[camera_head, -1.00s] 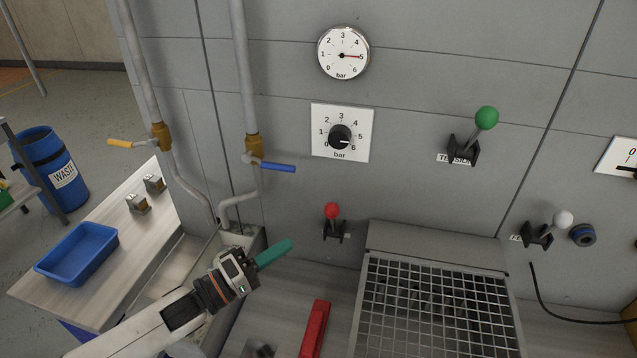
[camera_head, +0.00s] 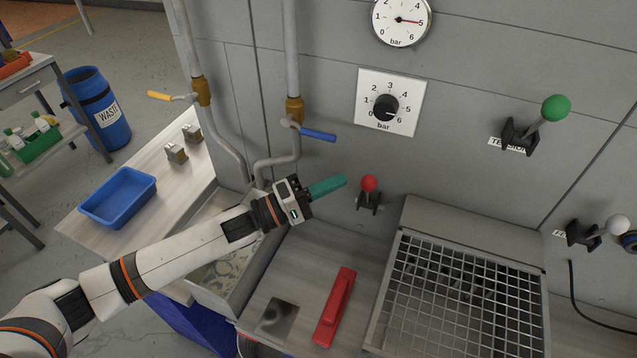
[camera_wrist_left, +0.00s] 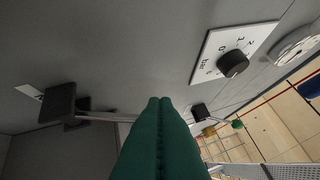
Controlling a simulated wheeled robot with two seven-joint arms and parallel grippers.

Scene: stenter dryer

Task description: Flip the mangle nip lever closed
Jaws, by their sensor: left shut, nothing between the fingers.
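The lever with a red ball knob (camera_head: 369,183) sits on a black bracket (camera_head: 368,202) low on the grey machine wall. Its knob points up. No readable label shows on it, so I cannot confirm it is the mangle nip lever. My left gripper (camera_head: 345,180) has teal fingers, shut and empty. Its tips are just left of the red knob in the head view, with a small gap in the picture. In the left wrist view the fingers (camera_wrist_left: 160,105) cover the middle. A black lever bracket (camera_wrist_left: 60,104) is to their left, and its rod runs behind them. My right gripper is not in view.
A green-knobbed tension lever (camera_head: 556,108) and a white-knobbed lever (camera_head: 618,225) are further right. A pressure dial (camera_head: 386,107) and a blue-handled valve (camera_head: 317,134) are above. A metal grate (camera_head: 460,300) and a red bar (camera_head: 334,308) lie below.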

